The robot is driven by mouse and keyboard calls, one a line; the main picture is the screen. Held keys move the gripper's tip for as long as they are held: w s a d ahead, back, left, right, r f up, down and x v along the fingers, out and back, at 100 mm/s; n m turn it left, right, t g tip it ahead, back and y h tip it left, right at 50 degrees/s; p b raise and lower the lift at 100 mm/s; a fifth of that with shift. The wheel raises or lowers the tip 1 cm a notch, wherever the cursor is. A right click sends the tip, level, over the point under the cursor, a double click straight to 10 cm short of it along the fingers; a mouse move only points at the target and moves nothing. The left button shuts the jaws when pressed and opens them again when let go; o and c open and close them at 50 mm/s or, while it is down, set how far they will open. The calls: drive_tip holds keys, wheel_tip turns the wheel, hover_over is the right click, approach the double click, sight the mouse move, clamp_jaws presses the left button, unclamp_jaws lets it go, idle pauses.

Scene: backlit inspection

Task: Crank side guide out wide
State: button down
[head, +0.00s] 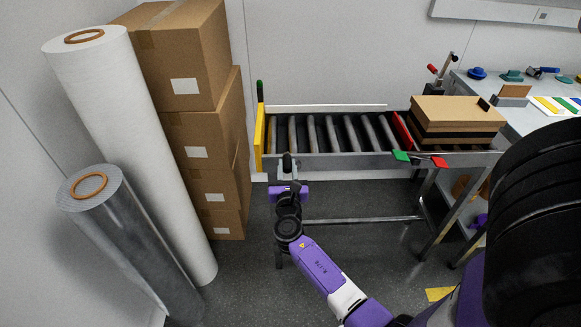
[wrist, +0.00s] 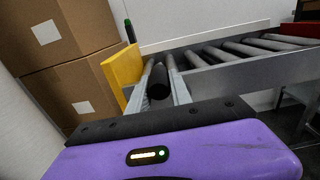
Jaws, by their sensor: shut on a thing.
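The roller conveyor (head: 330,157) stands against the back wall. A pale side guide rail (head: 330,107) runs along its far side, and also shows in the wrist view (wrist: 210,35). My gripper (head: 288,170) is at the conveyor's near side, toward its left end. In the wrist view its two grey fingers are shut around a black crank handle (wrist: 159,80), one finger on each side. The handle's top (head: 287,158) sticks up above the fingers in the head view. The rest of the crank is hidden by my gripper.
A yellow plate (head: 259,131) closes the conveyor's left end; a red plate (head: 403,132) crosses it further right. Brown boxes (head: 455,113) sit on the right end. Stacked cartons (head: 212,150) and a white roll (head: 135,140) stand left. Green (head: 400,156) and red (head: 439,162) handles project at front right.

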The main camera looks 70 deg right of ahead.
drive_tip(key=shift+w+a+f+b, duration=0.35)
drive_tip(key=shift+w+f+b, duration=0.1)
drive_tip(key=shift+w+f, duration=0.35)
drive_tip(key=shift+f, duration=0.1)
drive_tip(key=f+b, duration=0.1)
drive_tip(key=w+f+b, duration=0.1)
drive_tip(key=b, duration=0.1)
drive_tip(key=shift+w+a+f, duration=0.1)
drive_tip(key=shift+a+f, duration=0.1)
drive_tip(key=shift+f, duration=0.2)
wheel_tip(320, 180, down, 3)
drive_tip(key=b, duration=0.3)
drive_tip(key=shift+d+f, duration=0.1)
